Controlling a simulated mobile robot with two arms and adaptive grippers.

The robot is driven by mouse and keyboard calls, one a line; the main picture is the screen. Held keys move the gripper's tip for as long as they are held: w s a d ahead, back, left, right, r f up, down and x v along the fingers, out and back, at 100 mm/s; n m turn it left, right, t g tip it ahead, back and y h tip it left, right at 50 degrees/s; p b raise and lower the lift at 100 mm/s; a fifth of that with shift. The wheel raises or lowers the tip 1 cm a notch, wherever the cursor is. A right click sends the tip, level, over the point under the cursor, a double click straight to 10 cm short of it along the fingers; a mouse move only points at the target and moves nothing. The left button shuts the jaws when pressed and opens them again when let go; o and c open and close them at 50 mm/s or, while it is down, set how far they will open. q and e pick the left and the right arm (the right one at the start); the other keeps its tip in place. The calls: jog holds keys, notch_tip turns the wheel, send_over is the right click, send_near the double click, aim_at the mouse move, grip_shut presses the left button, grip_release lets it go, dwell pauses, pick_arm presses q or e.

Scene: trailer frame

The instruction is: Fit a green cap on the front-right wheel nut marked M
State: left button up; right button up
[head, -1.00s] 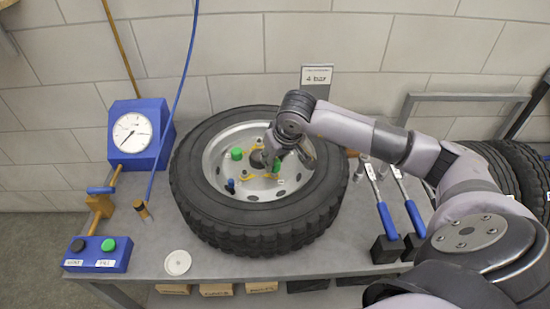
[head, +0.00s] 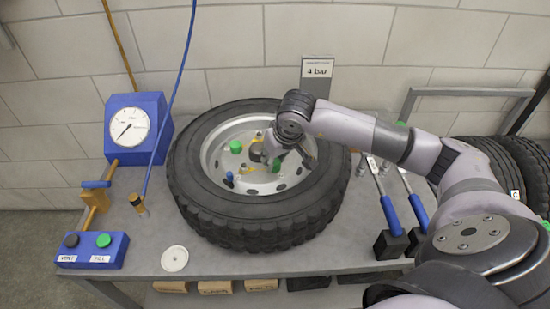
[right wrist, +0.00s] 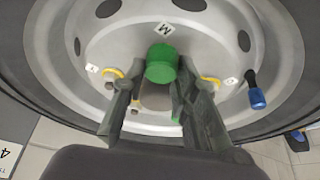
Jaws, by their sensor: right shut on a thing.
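My right gripper (right wrist: 160,80) reaches down into the wheel (head: 191,203) and is shut on a green cap (right wrist: 162,65). In the right wrist view the cap sits between the fingertips, just below the white tag marked M (right wrist: 165,30). The nut itself is hidden under the cap, so I cannot tell how far the cap is seated. In the head view my right arm and gripper hide most of this spot. My left gripper is out of view.
Yellow markers (right wrist: 113,74) and a blue-capped valve (right wrist: 257,98) stand near the cap. A blue gauge (head: 132,125) and a button box (head: 92,250) are at left, a white disc (head: 174,258) in front. Blue-handled tools (head: 390,214) stand at right under my arm.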

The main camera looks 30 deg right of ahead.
jog(key=o, duration=0.8)
jog(key=shift+o, duration=0.2)
jog(key=o, duration=0.5)
jog(key=shift+c, duration=0.2)
jog(key=shift+r+p, duration=2.3)
jog(key=shift+r, duration=1.8)
jog(key=shift+f, duration=0.1)
